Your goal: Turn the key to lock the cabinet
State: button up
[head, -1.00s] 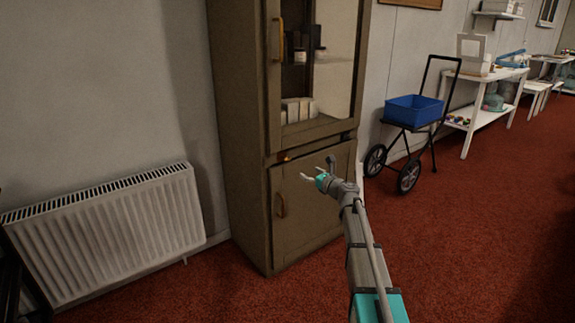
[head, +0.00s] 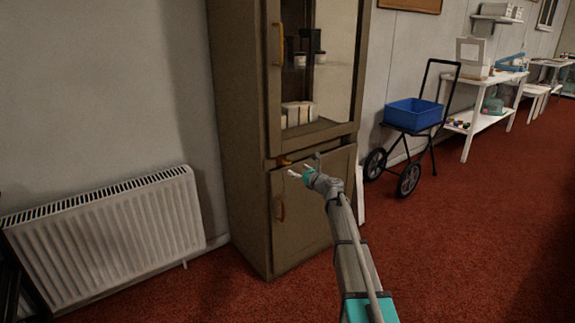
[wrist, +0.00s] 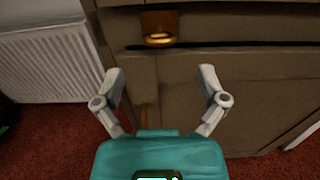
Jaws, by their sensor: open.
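The cabinet (head: 240,130) is tall and brown, with a glazed upper door and a solid lower door (head: 310,215). A small orange-brass key (head: 284,161) sits at the seam between the doors, near the left side. In the wrist view the key (wrist: 158,40) shows as a rounded brass bow in front of a brass plate, ahead of my fingers and roughly midway between them. My gripper (head: 297,172) is open and empty, just right of and below the key in the head view. In the wrist view its fingers (wrist: 163,85) are spread wide, apart from the key.
A white radiator (head: 105,235) stands left of the cabinet. A black cart with a blue bin (head: 414,112) and a white table (head: 480,105) are to the right. Brass handles are on the upper door (head: 277,42) and lower door (head: 280,208). Red carpet is clear in front.

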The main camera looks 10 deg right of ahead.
aim_at(287, 162)
jog(key=shift+x, duration=3.5)
jog(key=c, duration=1.2)
jog(key=shift+o, duration=0.2)
